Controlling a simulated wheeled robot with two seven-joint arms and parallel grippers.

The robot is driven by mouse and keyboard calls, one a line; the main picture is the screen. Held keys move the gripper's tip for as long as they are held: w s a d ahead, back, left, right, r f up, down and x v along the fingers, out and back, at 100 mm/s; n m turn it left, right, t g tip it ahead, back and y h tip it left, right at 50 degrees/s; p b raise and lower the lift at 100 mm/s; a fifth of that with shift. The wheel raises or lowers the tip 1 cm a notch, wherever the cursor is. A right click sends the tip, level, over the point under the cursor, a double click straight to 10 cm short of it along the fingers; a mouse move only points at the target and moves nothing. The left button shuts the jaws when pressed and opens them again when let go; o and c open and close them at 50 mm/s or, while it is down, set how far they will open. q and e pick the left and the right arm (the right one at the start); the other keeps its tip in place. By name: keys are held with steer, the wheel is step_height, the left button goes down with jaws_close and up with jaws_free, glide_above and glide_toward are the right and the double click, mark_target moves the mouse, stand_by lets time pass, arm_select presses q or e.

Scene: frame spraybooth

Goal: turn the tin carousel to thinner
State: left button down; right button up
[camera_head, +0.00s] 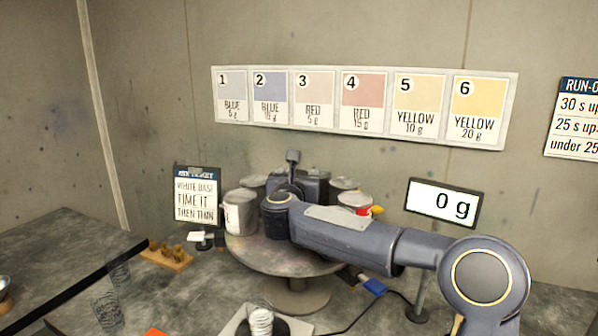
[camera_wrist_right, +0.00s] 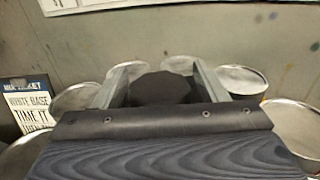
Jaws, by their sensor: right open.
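The tin carousel (camera_head: 262,258) is a round grey turntable on a short pedestal, with several lidded tins around its rim. A pale tin (camera_head: 240,215) stands at its left and a tin with a red patch (camera_head: 357,203) at its right. No label reading thinner is legible. My right gripper (camera_wrist_right: 162,85) is open, with a finger on each side of a dark rounded piece (camera_wrist_right: 162,90) amid the tins. I cannot tell whether the fingers touch it. My left gripper is not in view.
A 0 g display (camera_head: 444,204) stands right of the carousel, and a ticket sign (camera_head: 195,198) stands left. A wooden block (camera_head: 166,256) lies at left. A ribbed pale object (camera_head: 261,320) is at the front. A blue item (camera_head: 375,287) and cable lie front right. The wall is close behind.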

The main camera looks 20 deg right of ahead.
steer(key=shift+w+d+f, duration=0.1)
steer(key=shift+w, duration=0.05)
steer(key=c, duration=1.4)
